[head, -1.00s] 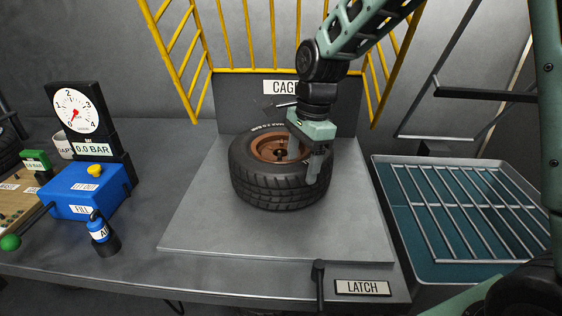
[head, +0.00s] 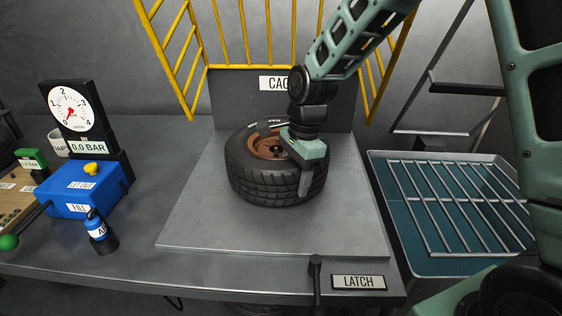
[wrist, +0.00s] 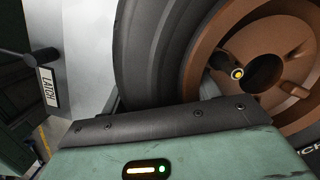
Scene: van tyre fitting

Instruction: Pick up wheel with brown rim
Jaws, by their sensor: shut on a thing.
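The wheel with the brown rim (head: 265,147) lies flat on the grey plate of the cage. Its black tyre (head: 262,188) faces me. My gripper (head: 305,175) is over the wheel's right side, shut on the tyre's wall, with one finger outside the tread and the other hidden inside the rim. In the wrist view the tyre (wrist: 150,50) and the brown rim (wrist: 215,45) fill the space right beyond the gripper's edge. A yellow-tipped valve (wrist: 237,73) shows in the rim.
The yellow-barred cage (head: 240,35) stands open behind the wheel. A latch lever (head: 316,275) is at the front edge. A blue inflator box (head: 85,190) with a gauge (head: 72,108) stands left. A teal tray with a metal grid (head: 450,205) is right.

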